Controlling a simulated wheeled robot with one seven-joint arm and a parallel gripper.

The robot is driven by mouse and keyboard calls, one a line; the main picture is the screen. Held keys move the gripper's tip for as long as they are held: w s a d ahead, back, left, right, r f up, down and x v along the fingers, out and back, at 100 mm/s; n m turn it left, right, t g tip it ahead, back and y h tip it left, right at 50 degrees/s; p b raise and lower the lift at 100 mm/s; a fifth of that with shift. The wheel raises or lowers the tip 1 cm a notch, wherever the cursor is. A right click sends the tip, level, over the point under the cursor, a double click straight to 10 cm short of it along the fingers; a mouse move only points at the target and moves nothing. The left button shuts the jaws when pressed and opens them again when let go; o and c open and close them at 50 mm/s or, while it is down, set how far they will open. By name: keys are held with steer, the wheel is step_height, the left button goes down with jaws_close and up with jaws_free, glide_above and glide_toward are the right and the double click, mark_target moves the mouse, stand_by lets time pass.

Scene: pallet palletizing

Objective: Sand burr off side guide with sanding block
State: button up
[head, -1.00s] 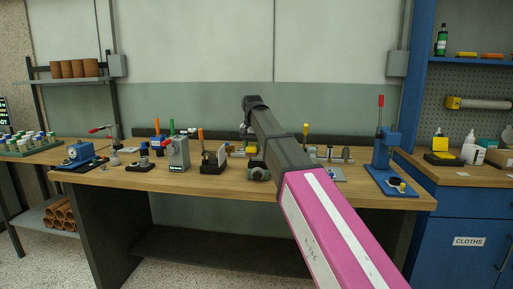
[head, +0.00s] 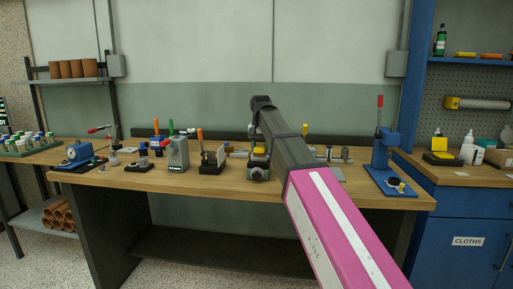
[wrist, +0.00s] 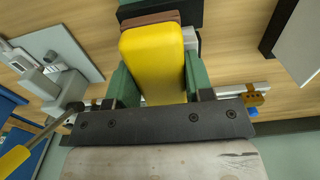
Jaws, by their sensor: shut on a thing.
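The yellow sanding block (wrist: 153,60) with a brown face fills the middle of the wrist view. My gripper (wrist: 158,85) is shut on it, its dark crossbar in front. The block hides the rail's middle. I cannot tell whether the block touches it, and no burr can be made out.
A blue press with a red-tipped lever (head: 386,150) stands at the bench's right. A black stand with a pale card (head: 213,160) and a grey box (head: 178,155) stand left of the vise. The bench's front strip (head: 150,181) is clear.

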steer(key=shift+s+d, duration=0.15)
steer(key=shift+d, duration=1.35)
steer(key=shift+f, duration=0.1)
steer(key=shift+r, duration=3.55)
